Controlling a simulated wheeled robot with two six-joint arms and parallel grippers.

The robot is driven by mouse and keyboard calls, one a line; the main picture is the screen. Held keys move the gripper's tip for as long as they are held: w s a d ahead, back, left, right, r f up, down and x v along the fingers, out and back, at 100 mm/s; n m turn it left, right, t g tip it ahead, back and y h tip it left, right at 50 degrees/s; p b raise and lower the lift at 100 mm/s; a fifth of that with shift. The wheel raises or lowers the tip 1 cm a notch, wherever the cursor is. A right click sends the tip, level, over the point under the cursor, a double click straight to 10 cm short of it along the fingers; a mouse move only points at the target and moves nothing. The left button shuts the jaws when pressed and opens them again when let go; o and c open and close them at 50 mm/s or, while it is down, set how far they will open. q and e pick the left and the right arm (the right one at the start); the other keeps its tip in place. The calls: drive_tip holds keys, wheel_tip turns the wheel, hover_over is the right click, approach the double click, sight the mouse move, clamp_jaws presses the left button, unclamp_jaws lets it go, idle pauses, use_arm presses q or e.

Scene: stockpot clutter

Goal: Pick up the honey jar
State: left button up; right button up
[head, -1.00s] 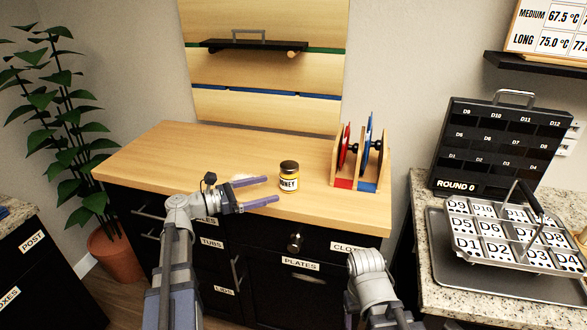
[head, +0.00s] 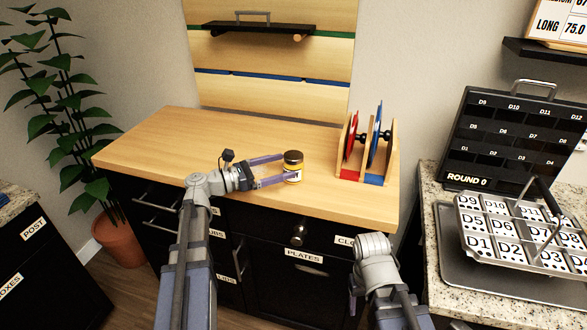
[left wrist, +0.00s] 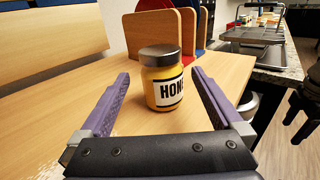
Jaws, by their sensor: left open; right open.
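The honey jar (head: 293,168) is a small yellow jar with a dark lid and a white label, standing upright on the wooden counter. My left gripper (head: 284,168) is open at the jar, with its purple fingers pointing right. In the left wrist view the jar (left wrist: 162,80) stands between the two open fingers (left wrist: 160,85), with visible gaps on both sides.
A wooden rack (head: 366,150) with red and blue discs stands right of the jar. The counter (head: 180,145) is clear to the left. A steel tray (head: 490,275) with numbered tiles lies on the right-hand granite counter. A black shelf (head: 260,27) hangs on the back panel.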

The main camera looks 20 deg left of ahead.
sight(294, 164)
use_arm(q)
drive_tip(key=x, duration=0.4)
drive_tip(key=shift+w+d+f, duration=0.15)
drive_tip(key=shift+d+f, duration=0.1)
drive_tip(key=shift+c, duration=0.2)
clamp_jaws()
idle(0.3)
drive_tip(key=shift+r, duration=0.15)
wheel_tip(294, 164, up, 10)
drive_tip(key=p, duration=1)
